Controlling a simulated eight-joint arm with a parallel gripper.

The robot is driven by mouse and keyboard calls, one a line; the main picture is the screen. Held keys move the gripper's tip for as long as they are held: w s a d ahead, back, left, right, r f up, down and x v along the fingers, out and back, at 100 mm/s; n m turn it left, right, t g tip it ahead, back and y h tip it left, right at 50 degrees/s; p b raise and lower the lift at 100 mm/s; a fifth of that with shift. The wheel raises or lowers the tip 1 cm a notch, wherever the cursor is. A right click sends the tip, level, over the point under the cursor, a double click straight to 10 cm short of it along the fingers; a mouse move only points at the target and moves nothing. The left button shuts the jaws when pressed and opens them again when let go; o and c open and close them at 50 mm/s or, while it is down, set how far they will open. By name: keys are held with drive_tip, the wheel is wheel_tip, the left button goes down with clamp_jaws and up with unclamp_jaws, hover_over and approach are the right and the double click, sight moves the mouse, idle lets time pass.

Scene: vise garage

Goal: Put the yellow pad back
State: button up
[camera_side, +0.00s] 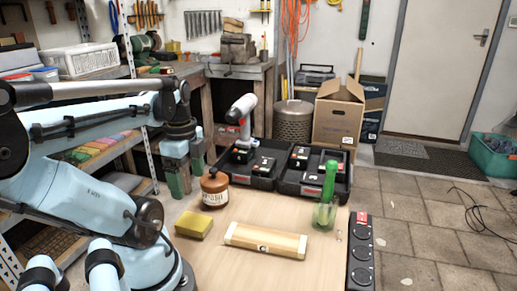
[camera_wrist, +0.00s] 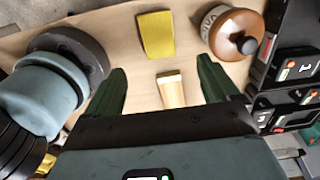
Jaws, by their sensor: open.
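The yellow pad (camera_side: 194,224) lies flat on the light wooden table, left of a pale wooden block (camera_side: 266,240) with whitish ends. In the wrist view the pad (camera_wrist: 156,35) lies beyond my fingertips, near the picture's top middle. The block (camera_wrist: 172,90) shows between my fingers, only partly visible. My gripper (camera_side: 186,176) hangs above the table's back left, above and behind the pad and apart from it. Its two green fingers are open with nothing between them; they also show in the wrist view (camera_wrist: 162,64).
A brown lidded jar (camera_side: 214,188) stands behind the pad, close to my gripper. A green-handled tool (camera_side: 328,182) stands in a clear holder at the back right. A black strip (camera_side: 361,250) lines the right edge.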

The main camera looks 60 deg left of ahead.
drive_tip(key=w+d+n+t, duration=0.7)
drive_tip(key=w+d+n, duration=0.1)
drive_tip(key=w+d, duration=0.7)
drive_tip(key=shift+w+d+r+n, duration=0.4)
drive_tip(key=shift+w, duration=0.45)
